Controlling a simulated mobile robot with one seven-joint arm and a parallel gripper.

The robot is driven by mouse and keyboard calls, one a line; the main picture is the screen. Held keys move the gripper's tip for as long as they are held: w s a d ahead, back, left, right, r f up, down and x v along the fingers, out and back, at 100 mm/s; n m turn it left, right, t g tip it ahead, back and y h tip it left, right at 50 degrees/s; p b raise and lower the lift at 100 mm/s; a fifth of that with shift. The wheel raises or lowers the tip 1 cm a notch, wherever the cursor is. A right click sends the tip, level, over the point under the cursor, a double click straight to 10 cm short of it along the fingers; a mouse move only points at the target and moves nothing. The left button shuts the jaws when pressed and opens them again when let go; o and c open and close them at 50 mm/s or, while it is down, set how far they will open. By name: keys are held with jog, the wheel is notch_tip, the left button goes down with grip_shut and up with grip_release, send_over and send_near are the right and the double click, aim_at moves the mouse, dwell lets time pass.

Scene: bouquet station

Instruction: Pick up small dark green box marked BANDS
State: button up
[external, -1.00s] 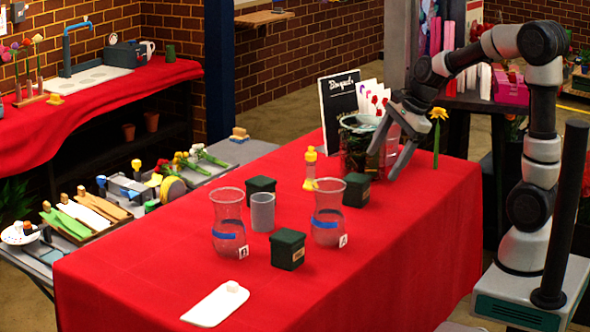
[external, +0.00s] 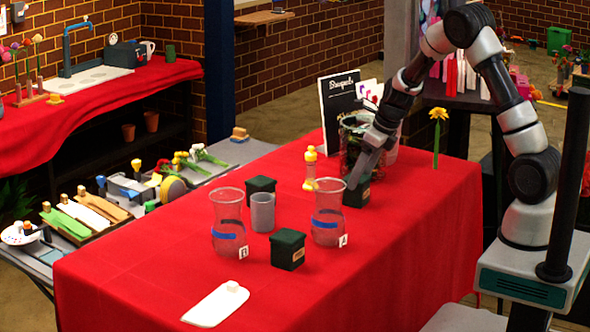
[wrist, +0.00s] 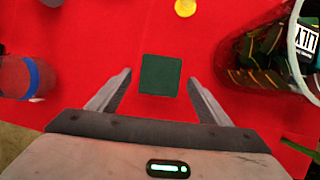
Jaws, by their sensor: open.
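Three small dark green boxes stand on the red table: one at the back left (external: 261,188), one in front (external: 288,250), and one at the right (external: 358,198) below my gripper. The front box has a label too small to read, so I cannot tell which is marked BANDS. My gripper (external: 359,177) is open, pointing down at the right box and partly covering it. In the wrist view this box (wrist: 160,75) shows its plain top between the two open fingers (wrist: 160,78), just ahead of the palm. I see no finger touching it.
A glass vase marked A (external: 328,225) stands left of that box, and a vase marked B (external: 228,230) farther left. A clear bucket (wrist: 262,62) with dark packets stands close at right.

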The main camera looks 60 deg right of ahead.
jog(key=shift+w+x, duration=0.2)
jog(key=shift+x, duration=1.4)
jog(key=shift+w+x, duration=0.15)
jog(key=shift+x, duration=1.45)
jog(key=shift+a+r, duration=0.1)
jog(key=shift+r, duration=0.05)
